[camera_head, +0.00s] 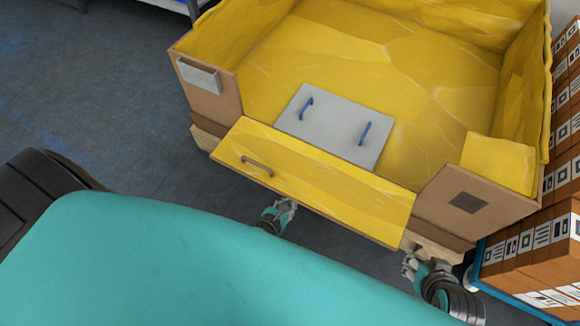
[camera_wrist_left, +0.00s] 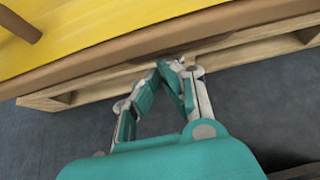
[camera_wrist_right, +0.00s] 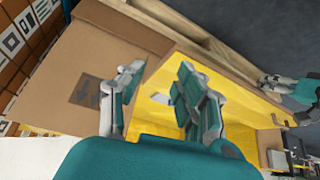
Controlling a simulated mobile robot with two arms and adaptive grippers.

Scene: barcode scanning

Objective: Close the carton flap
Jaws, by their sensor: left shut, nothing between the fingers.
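The carton flap (camera_head: 310,180) is folded down and outward at the front of a large yellow-lined carton (camera_head: 205,95). It has a yellow inner face and a brown handle (camera_head: 257,166) near its left end. My left gripper (camera_head: 289,205) is shut and empty, just beyond the flap's outer edge. In the left wrist view, its fingertips (camera_wrist_left: 172,66) meet beside the flap's brown edge (camera_wrist_left: 120,60); contact cannot be told. My right gripper (camera_head: 409,264) is open near the carton's front right corner. In the right wrist view, its spread fingers (camera_wrist_right: 158,72) have nothing between them.
A grey panel with two blue handles (camera_head: 335,125) lies inside the carton. A wooden pallet (camera_head: 432,248) supports the carton. Stacked labelled boxes (camera_head: 530,255) on a blue base stand close at the right. Open dark floor (camera_head: 90,90) lies to the left.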

